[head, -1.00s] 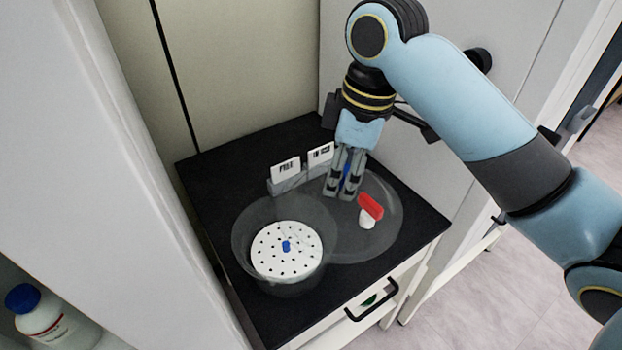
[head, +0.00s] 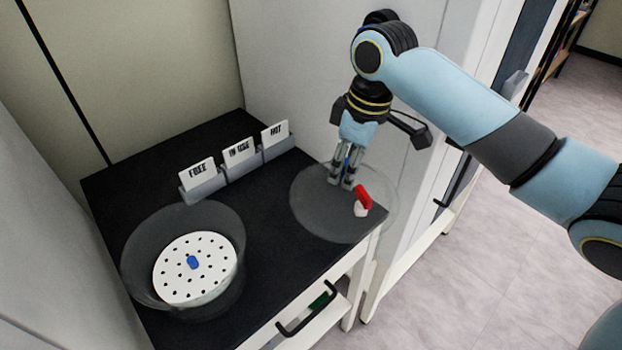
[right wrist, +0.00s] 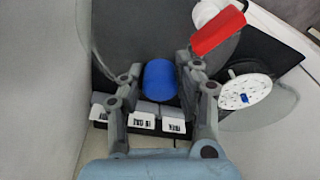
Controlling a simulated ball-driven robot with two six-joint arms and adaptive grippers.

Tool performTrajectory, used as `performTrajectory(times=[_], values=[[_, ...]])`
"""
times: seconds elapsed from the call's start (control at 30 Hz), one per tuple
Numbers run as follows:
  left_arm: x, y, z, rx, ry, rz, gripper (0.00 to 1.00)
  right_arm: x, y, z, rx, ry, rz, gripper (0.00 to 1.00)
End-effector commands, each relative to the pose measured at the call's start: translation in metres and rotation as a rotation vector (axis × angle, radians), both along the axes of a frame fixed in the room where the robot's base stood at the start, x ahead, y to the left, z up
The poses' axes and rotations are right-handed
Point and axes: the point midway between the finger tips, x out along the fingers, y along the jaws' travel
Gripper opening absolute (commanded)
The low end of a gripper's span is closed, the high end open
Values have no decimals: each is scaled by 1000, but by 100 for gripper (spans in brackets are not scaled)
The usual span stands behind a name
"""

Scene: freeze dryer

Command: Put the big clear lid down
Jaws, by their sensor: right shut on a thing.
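The big clear lid (head: 318,213) is a see-through disc with a red-handled white valve (head: 362,199). In the head view it is right of the clear round chamber (head: 133,255), apart from it, and appears to reach past the table's right edge. My right gripper (head: 347,183) is shut on the lid's blue knob, which shows between the fingers in the right wrist view (right wrist: 160,80). I cannot tell how high the lid is above the table. The chamber is uncovered and holds a white perforated plate with a blue knob (head: 193,262). My left gripper is out of view.
The black tabletop (head: 265,225) is bare between the chamber and the lid. Cards reading FREE (head: 198,174), IN USE (head: 240,152) and HOT (head: 275,133) stand in grey holders along the back. Walls close in the left and back. A drawer handle (head: 305,312) is at the front.

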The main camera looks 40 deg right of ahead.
Motion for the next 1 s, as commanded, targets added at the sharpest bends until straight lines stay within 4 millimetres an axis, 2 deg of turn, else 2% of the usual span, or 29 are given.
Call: performTrajectory(times=[0.07,0.2,0.43,0.63,0.83,1.0], values=[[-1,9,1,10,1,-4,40,17,9,-8,7,-3,0,0],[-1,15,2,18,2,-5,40,49,19,-27,5,-2,0,0],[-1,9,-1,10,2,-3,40,90,32,-54,3,-1,1,0],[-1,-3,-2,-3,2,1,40,99,36,-65,0,0,4,0],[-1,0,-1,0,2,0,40,99,36,-93,0,1,2,0],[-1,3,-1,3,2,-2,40,99,35,-101,-1,-2,4,0]])
